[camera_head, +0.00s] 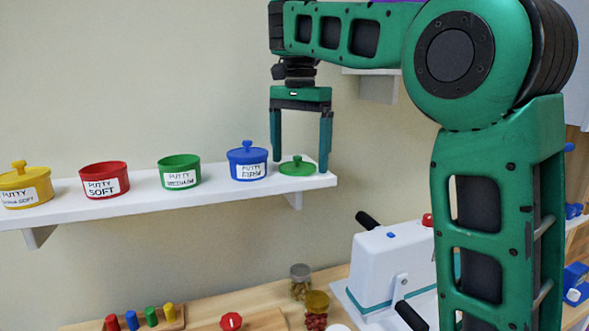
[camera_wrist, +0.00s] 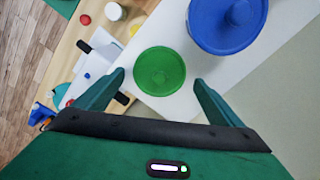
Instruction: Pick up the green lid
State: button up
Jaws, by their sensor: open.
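The green lid (camera_head: 297,167) lies flat on the right end of the white wall shelf (camera_head: 215,196), with its knob up. In the wrist view the green lid (camera_wrist: 159,72) sits ahead of and between the fingers. My gripper (camera_head: 298,173) is open, its fingers pointing down over the shelf end, one on each side of the lid in the head view. It also shows in the wrist view (camera_wrist: 160,80) with nothing held. Whether the fingers touch the lid or the shelf I cannot tell.
The lidded blue pot (camera_head: 247,160) stands close left of the lid. Beyond it are an open green pot (camera_head: 179,171), an open red pot (camera_head: 104,179) and a lidded yellow pot (camera_head: 24,187). Below are a wooden counter (camera_head: 200,316), jars (camera_head: 316,310) and a white device (camera_head: 385,265).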

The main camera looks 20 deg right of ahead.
jog(key=shift+f, duration=0.25)
jog(key=shift+c, duration=0.6)
jog(key=c, duration=1)
jog(key=shift+r, duration=0.15)
